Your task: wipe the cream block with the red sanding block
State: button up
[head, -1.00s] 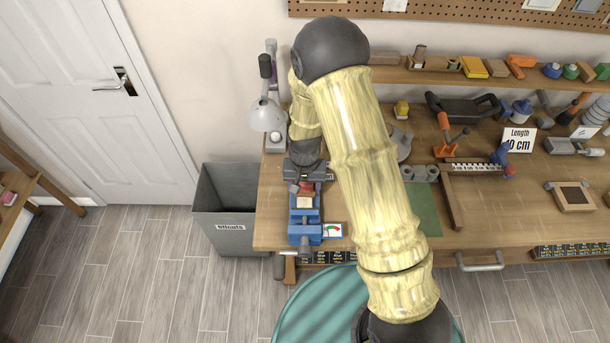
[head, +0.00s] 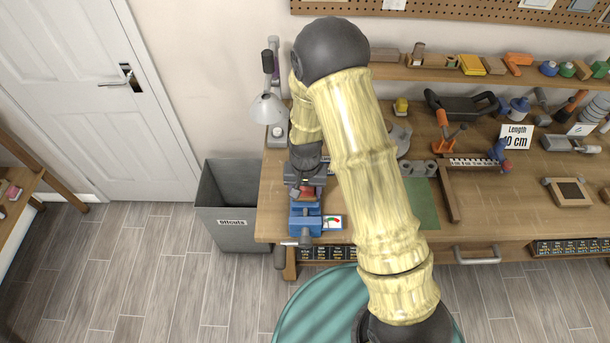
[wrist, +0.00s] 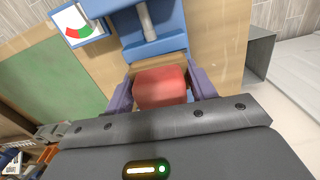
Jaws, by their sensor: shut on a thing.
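The red sanding block (wrist: 160,87) is held between the two fingers of my gripper (wrist: 161,92) in the wrist view. In the head view the red block (head: 307,192) shows just below my gripper (head: 306,181), over the blue vise (head: 305,221). I cannot tell whether the two blocks touch.
A gauge card (head: 332,222) with a green and red dial is right of the vise. A grey lamp (head: 267,108) stands behind on the left. The offcuts bin (head: 232,230) is left of the bench. A green mat (head: 422,204) lies to the right.

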jog(key=r, duration=0.2)
jog(key=r+p, duration=0.1)
jog(key=shift+w+r, duration=0.35)
notch_tip(320, 180, up, 3)
jog(key=p, duration=0.2)
jog(key=shift+p, duration=0.3)
jog(key=shift+s+r+p, duration=0.15)
jog(key=shift+r+p, duration=0.25)
jog(key=shift+r, duration=0.2)
jog(key=shift+f, duration=0.1)
